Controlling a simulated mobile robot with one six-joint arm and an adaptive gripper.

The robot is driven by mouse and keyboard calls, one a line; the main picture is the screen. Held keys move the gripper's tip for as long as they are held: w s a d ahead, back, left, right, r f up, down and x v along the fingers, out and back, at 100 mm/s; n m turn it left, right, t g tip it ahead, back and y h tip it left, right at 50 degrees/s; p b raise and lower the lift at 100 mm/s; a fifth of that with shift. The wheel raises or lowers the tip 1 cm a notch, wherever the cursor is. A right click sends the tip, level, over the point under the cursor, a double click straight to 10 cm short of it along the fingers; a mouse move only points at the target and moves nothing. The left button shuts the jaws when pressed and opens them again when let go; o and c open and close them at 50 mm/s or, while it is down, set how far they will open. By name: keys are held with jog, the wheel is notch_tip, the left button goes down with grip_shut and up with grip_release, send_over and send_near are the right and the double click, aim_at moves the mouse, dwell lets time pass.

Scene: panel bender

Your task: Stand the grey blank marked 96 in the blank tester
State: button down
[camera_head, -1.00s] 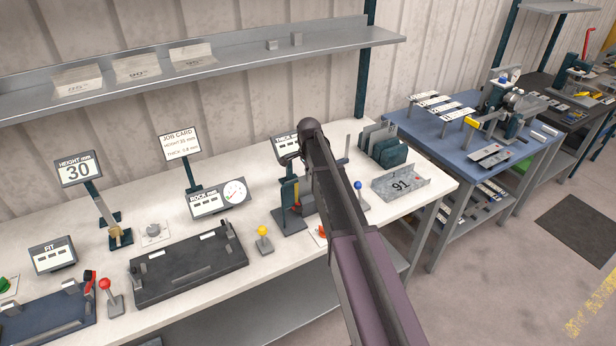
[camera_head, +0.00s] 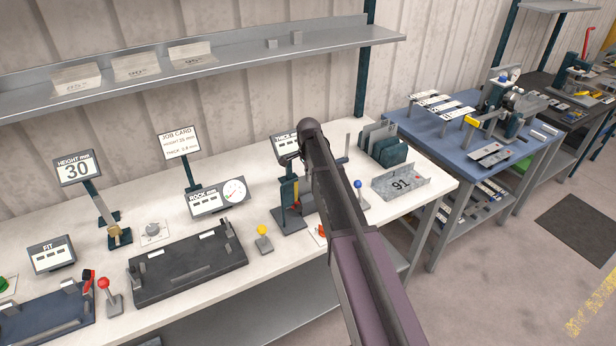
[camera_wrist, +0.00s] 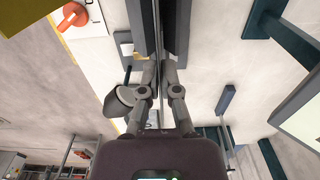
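In the wrist view, the two fingers of my gripper (camera_wrist: 161,75) are close together with a thin grey blank (camera_wrist: 160,40) edge-on between them. Its face and any number on it cannot be read. The blank runs up between two dark blocks (camera_wrist: 177,30) of the blank tester, with narrow gaps beside it; I cannot tell if it touches them or rests on the bottom. My arm hides most of the gripper and blank there.
A blue-knobbed lever (camera_head: 358,186), a yellow-knobbed lever (camera_head: 263,232) and a thickness display (camera_head: 285,145) are close by. A black rocking fixture (camera_head: 150,290) lies left.

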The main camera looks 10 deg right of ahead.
aim_at(305, 189)
jog(key=shift+f+b, duration=1.15)
jog(key=shift+f, duration=0.1)
dwell(0.4)
jog(key=c, duration=0.7)
grip_release()
jog(key=shift+r, duration=0.1)
